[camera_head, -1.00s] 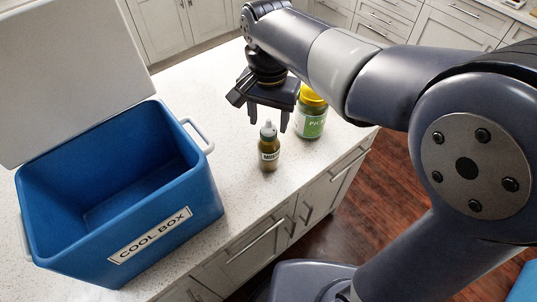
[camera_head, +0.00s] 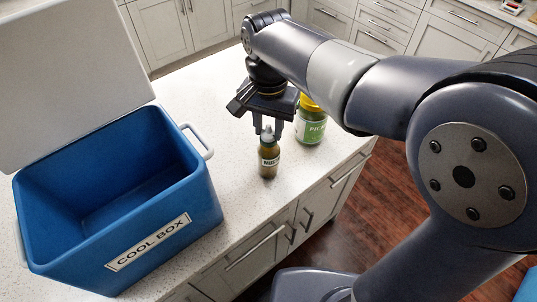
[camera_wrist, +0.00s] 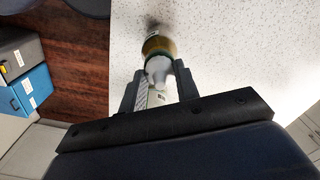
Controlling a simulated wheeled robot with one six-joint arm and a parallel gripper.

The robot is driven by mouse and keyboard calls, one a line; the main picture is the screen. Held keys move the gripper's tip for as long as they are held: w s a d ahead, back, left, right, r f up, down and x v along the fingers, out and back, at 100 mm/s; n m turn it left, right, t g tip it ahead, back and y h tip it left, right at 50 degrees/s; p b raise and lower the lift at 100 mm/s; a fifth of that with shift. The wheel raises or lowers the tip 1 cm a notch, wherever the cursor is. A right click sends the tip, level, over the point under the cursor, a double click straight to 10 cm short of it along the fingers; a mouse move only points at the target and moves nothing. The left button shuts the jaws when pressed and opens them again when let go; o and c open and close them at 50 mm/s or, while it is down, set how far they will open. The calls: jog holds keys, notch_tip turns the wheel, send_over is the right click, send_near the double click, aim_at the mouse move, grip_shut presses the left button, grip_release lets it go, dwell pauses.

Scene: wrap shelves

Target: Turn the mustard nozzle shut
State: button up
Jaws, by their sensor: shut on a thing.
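The mustard bottle (camera_head: 268,163) stands upright on the white counter, with brown-yellow contents and a label partly readable as "MUS". Its pale nozzle (camera_head: 267,134) is on top. My gripper (camera_head: 268,129) points down over the bottle and is shut on the nozzle, one finger on each side. In the wrist view, the nozzle (camera_wrist: 157,71) sits between my gripper's two dark fingers (camera_wrist: 158,76), and the bottle's body (camera_wrist: 160,46) extends beyond it. The fingers partly cover the nozzle, so its turned position is hard to tell.
A green jar with a yellow lid (camera_head: 311,128) stands close behind the bottle to the right. An open blue cool box (camera_head: 200,200) stands at the left. The counter's edge (camera_head: 310,189) runs just right of the bottle. Bare counter (camera_head: 228,125) lies between box and bottle.

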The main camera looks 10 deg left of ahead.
dwell(0.4)
jog(key=shift+m+p, duration=0.4)
jog(key=shift+m, duration=1)
jog(key=o, duration=0.6)
notch_tip(320, 180, up, 7)
jog(key=p, duration=0.7)
